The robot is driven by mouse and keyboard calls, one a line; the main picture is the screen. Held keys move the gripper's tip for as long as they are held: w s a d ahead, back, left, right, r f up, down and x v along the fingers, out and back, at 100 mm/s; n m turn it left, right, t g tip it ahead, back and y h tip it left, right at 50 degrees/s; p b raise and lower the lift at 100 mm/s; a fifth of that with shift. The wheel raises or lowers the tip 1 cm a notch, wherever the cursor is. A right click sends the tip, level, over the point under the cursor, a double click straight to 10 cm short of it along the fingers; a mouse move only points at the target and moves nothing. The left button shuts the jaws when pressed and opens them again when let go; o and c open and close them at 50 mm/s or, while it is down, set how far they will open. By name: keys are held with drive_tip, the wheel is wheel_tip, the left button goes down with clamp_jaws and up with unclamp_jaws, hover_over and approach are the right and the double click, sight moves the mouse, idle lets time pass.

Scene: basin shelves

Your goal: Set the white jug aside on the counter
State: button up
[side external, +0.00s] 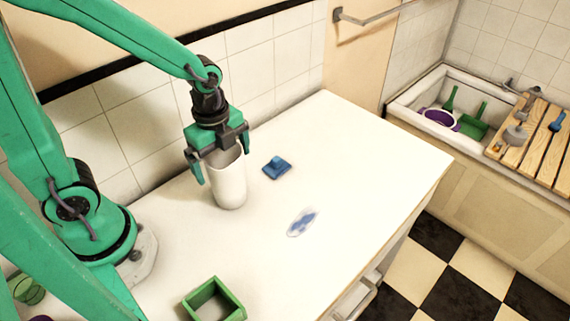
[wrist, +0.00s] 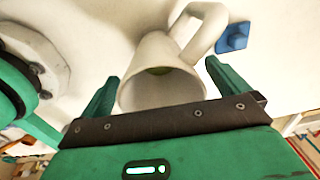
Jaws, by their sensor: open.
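The white jug (side external: 229,184) stands upright on the white counter (side external: 345,150), near the tiled back wall. My gripper (side external: 222,168) is open above the jug, pointing down, with its fingers on either side of the jug's upper part. In the wrist view the jug (wrist: 160,75) lies between my two green fingertips (wrist: 165,88), with its rim toward me and its handle at upper right. Whether a finger touches the jug I cannot tell.
A blue block-like item (side external: 277,167) lies right of the jug; it also shows in the wrist view (wrist: 232,37). A clear and blue flat item (side external: 301,222) lies nearer the front edge. A green open box (side external: 213,301) stands at the front. The counter's right part is clear.

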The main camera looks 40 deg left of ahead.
wheel_tip(320, 180, up, 8)
drive_tip(key=shift+s+f, duration=0.15)
drive_tip(key=shift+f, duration=0.1)
idle(0.5)
drive_tip(key=s+a+r+n+t, duration=0.1)
drive_tip(key=s+r+n+t, duration=0.1)
drive_tip(key=n, duration=0.7)
drive_tip(key=s+a+r+n+t, duration=0.2)
drive_tip(key=r+n, duration=0.3)
drive_tip(key=n, duration=0.4)
drive_tip(key=shift+s+a+r+t, duration=0.3)
drive_tip(key=shift+s+t, duration=0.15)
drive_tip(key=shift+t, duration=0.15)
